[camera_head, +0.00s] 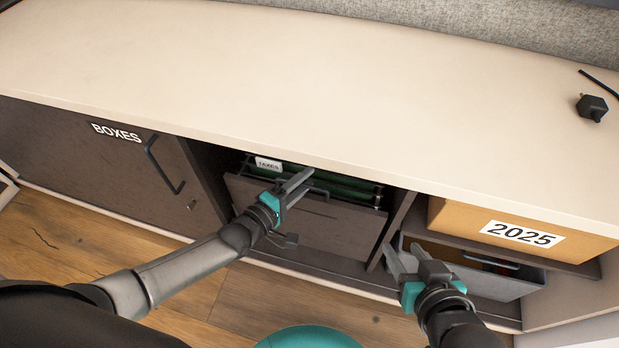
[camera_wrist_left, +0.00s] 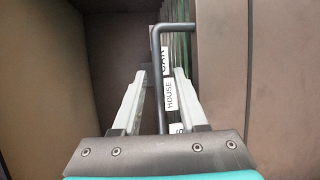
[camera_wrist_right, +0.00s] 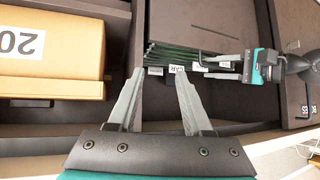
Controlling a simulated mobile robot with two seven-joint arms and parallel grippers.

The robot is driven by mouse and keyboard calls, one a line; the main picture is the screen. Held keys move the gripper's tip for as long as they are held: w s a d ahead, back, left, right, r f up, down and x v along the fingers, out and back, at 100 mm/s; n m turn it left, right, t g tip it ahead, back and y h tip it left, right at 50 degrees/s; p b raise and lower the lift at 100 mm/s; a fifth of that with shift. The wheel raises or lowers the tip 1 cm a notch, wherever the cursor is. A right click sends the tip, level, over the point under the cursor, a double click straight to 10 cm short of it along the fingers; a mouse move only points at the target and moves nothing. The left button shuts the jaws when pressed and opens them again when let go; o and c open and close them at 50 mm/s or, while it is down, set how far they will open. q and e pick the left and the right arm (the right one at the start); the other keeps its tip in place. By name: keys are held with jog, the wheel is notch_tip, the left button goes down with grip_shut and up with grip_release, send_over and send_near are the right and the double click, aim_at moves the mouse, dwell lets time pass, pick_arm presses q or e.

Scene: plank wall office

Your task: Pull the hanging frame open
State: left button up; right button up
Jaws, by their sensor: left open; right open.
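The hanging frame (camera_head: 335,222) has a dark front panel and stands in the middle bay of the low cabinet. Green folders (camera_head: 340,183) with white tabs hang behind the panel. My left gripper (camera_head: 302,181) is at the frame's top edge, its fingers open. In the left wrist view, the frame's dark handle bar (camera_wrist_left: 161,85) shows between the open fingers (camera_wrist_left: 158,80); contact cannot be told. My right gripper (camera_head: 402,258) is open and empty in front of the right bay. The frame's folders (camera_wrist_right: 170,55) also show in the right wrist view.
A closed door marked BOXES (camera_head: 75,150) is at the left. An orange box marked 2025 (camera_head: 470,222) sits on the right shelf above a grey bin (camera_head: 490,277). A black plug (camera_head: 591,107) lies on the mostly clear top (camera_head: 290,85).

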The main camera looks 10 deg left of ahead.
pick_arm(q)
jog(key=shift+b+x, duration=0.4)
jog(key=shift+x, duration=0.65)
pick_arm(e)
jog(key=shift+w+a+r+t+y, duration=0.1)
jog(key=shift+w+a+t+y, duration=0.15)
jog(key=shift+a+t, duration=0.15)
jog(key=shift+w+a+r+t+y, duration=0.1)
jog(key=shift+a+t+y, duration=0.2)
jog(key=shift+a, duration=0.2)
pick_arm(q)
grip_shut()
